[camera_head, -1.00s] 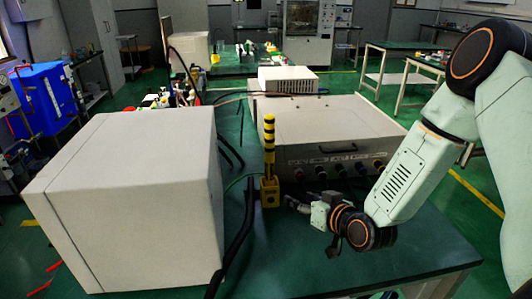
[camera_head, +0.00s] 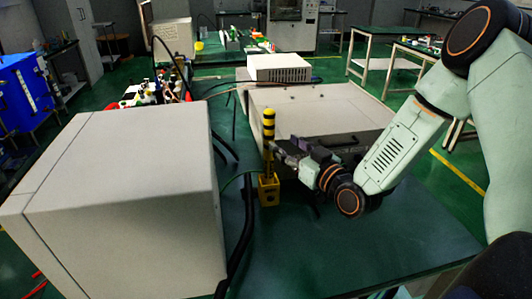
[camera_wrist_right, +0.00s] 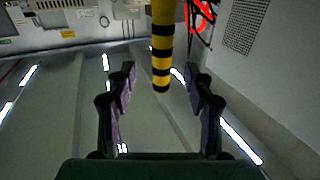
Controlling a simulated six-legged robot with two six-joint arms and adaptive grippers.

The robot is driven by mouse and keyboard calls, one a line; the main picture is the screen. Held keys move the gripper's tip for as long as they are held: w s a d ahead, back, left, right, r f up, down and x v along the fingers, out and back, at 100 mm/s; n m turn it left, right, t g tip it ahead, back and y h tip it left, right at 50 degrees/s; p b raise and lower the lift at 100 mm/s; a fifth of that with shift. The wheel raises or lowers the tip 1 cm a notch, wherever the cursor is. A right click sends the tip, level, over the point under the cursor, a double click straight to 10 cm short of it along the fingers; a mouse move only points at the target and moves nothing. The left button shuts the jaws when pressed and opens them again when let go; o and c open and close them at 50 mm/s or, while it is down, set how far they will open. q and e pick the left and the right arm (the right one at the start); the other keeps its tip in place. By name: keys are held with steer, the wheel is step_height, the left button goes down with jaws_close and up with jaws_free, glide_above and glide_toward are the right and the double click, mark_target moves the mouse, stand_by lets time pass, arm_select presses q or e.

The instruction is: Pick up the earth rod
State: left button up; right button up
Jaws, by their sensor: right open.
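The earth rod (camera_head: 268,130), striped yellow and black, stands upright in a small yellow holder (camera_head: 269,190) on the green table. My right gripper (camera_head: 280,148) is beside the rod, just to its right at about mid-height. In the right wrist view, the rod (camera_wrist_right: 162,45) comes down from the top edge and its rounded end lies in line with the gap between the two fingers (camera_wrist_right: 158,75). The fingers are open and apart, with nothing clasped. I cannot tell whether the rod is inside the gap in depth. My left gripper is not in view.
A large pale box (camera_head: 120,200) stands left of the rod, with a thick black cable (camera_head: 247,235) between. A wide grey instrument (camera_head: 310,110) sits behind my right gripper. A green wire runs to the holder. The table's front right (camera_head: 380,245) is clear.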

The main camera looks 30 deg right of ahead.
mark_target(272, 136)
steer(key=w, duration=0.2)
steer(key=w+a, duration=0.1)
steer(key=w, duration=0.1)
steer(key=shift+w+a+r+b, duration=0.1)
steer(key=shift+w+a+b, duration=0.05)
steer(key=shift+w+b, duration=0.15)
steer(key=w, duration=0.2)
steer(key=shift+w, duration=0.55)
steer(key=shift+a, duration=0.1)
steer(key=shift+s, duration=0.2)
steer(key=shift+c, duration=1.3)
steer(key=shift+w, duration=0.2)
steer(key=c, duration=0.4)
steer(key=shift+s, duration=0.1)
jaws_close()
